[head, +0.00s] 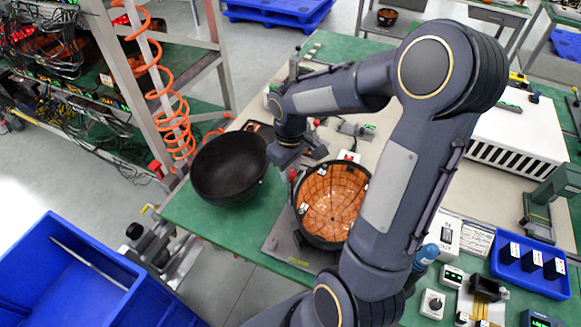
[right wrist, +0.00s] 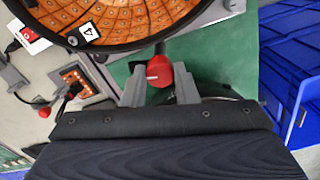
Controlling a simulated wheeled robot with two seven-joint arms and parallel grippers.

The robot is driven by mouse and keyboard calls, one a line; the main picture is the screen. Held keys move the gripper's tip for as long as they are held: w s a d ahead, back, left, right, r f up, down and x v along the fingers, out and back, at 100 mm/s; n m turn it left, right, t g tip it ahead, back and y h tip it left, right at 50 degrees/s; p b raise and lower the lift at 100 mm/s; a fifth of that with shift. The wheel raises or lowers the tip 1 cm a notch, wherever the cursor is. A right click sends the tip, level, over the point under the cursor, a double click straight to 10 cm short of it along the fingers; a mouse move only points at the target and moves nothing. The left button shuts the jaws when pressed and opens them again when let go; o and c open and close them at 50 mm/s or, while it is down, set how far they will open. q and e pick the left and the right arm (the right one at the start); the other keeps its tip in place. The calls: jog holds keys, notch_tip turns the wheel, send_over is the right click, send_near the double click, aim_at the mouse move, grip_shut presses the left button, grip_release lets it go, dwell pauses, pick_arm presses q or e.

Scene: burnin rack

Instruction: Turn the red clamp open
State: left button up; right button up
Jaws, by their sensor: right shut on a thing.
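The red clamp (right wrist: 159,72) sits beside the rim of the orange-lined bowl (right wrist: 130,18) in the right wrist view. My right gripper (right wrist: 160,84) is shut on the clamp, with one grey finger on each side of its red handle. In the head view my right gripper (head: 285,157) is at the left edge of the orange-lined bowl (head: 333,203), and a small red part (head: 293,175) shows just below it. The fingertips are mostly hidden there. My left gripper is not in view.
A black bowl (head: 229,167) stands on the green mat just left of my gripper. A blue bin (head: 70,265) is at the lower left. A rack with an orange coiled hose (head: 175,110) stands behind it. A blue tray (head: 530,265) and small devices crowd the right side.

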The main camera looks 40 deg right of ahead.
aim_at(291, 172)
jog(key=shift+n, duration=1.2)
jog(key=o, duration=1)
notch_tip(291, 172, up, 8)
jog(key=shift+f, duration=0.1)
